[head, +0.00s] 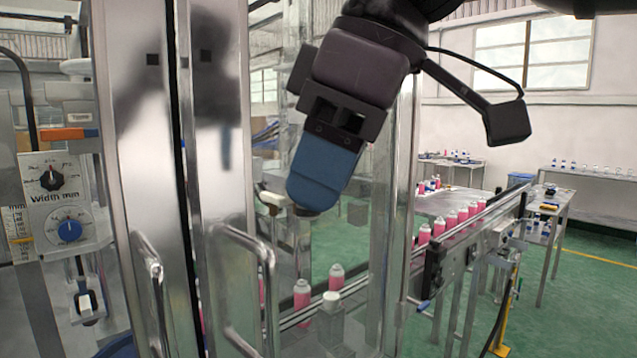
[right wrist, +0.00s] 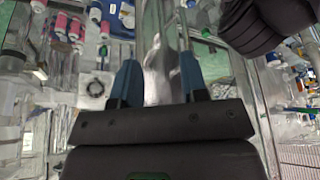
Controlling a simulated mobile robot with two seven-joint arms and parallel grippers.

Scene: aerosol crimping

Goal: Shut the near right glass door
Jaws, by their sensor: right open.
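The near right glass door (head: 222,150) shows in the head view as a tall metal frame with a clear pane to its right. Its bent metal handle (head: 268,290) is low on the frame. A narrow dark gap separates it from the left door's frame (head: 132,150); I cannot tell whether it is fully closed. My right gripper (head: 312,208) points down, right of this frame and above handle height, apart from the handle. In the right wrist view its two blue fingers (right wrist: 160,70) are spread with nothing held between them. My left gripper is not in view.
Behind the glass, pink bottles (head: 302,294) stand along a conveyor (head: 470,235) that runs out to the right. The left door has its own handle (head: 152,285). A control panel with dials (head: 62,205) is at the far left. Green floor (head: 590,275) is open at right.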

